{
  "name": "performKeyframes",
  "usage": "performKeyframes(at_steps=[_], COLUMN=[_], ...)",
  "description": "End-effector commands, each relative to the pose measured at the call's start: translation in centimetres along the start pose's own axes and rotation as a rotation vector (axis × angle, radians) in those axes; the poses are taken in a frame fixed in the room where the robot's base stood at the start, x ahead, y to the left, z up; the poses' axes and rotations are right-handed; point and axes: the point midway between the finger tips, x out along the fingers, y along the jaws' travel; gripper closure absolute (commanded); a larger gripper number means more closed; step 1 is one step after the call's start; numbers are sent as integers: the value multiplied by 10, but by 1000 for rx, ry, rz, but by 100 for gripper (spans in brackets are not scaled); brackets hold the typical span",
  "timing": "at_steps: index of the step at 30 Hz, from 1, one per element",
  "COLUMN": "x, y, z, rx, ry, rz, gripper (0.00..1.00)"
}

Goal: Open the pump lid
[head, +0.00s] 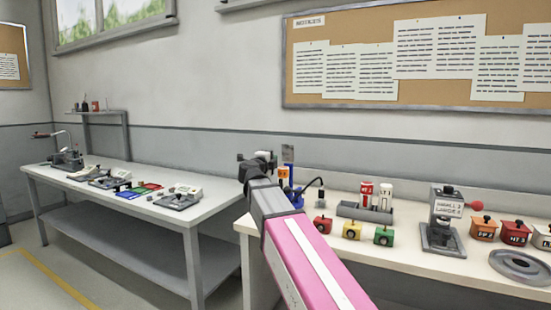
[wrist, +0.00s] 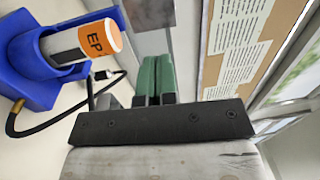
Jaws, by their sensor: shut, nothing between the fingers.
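No part in view is clearly marked as the pump lid. A blue holder (head: 297,197) stands at the left end of the right bench, with an orange-capped cylinder (head: 283,172) in it and a black hose beside it. In the wrist view, the blue holder (wrist: 38,75) is at upper left, and the cylinder's orange cap (wrist: 98,39) reads "EP". My gripper (head: 258,160) is in front of the wall, just left of the cylinder. In the wrist view, its green fingers (wrist: 154,78) are together and empty, apart from the holder.
The right bench (head: 340,246) carries small coloured boxes (head: 351,230), a rack with red and white cylinders (head: 366,192), a grey stand with a sign (head: 445,215) and a round grey disc (head: 520,265). A left bench (head: 150,225) holds several devices. A notice board (head: 385,98) hangs behind.

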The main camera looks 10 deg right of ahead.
Motion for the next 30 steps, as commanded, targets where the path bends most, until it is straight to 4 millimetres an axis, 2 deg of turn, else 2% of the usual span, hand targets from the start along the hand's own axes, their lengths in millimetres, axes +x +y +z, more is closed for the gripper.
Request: performKeyframes(at_steps=[3,15,21,30], x=[24,96,116,122], y=[-1,-1,-1,-1], z=[2,2,2,1], rx=[-2,-3,-3,-3], ry=[1,0,-2,-2], rz=[0,-1,-1,-2], gripper=[100,100,100,100])
